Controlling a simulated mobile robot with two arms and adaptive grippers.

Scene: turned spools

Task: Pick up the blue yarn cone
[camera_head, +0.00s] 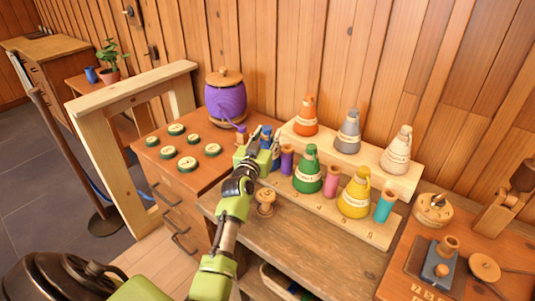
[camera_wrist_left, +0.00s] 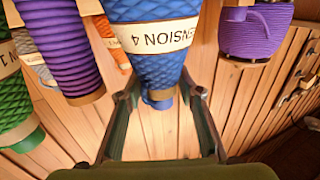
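The blue yarn cone (camera_wrist_left: 155,65), with a cream label band, fills the upper middle of the left wrist view, where it appears upside down. In the head view it is partly hidden behind my left gripper (camera_head: 262,150), at the left end of the stepped wooden rack (camera_head: 330,215). In the left wrist view my left gripper (camera_wrist_left: 165,100) is open, with one finger on each side of the cone's narrow end. Whether the fingers touch it is unclear. My right gripper is not in view.
A purple spool (camera_head: 287,160) and a green cone (camera_head: 308,172) stand right of the blue cone. Orange (camera_head: 305,118), grey (camera_head: 348,135) and white (camera_head: 397,152) cones stand on the upper step. A purple pot (camera_head: 226,100) stands behind left. A small wooden spool (camera_head: 265,203) stands in front.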

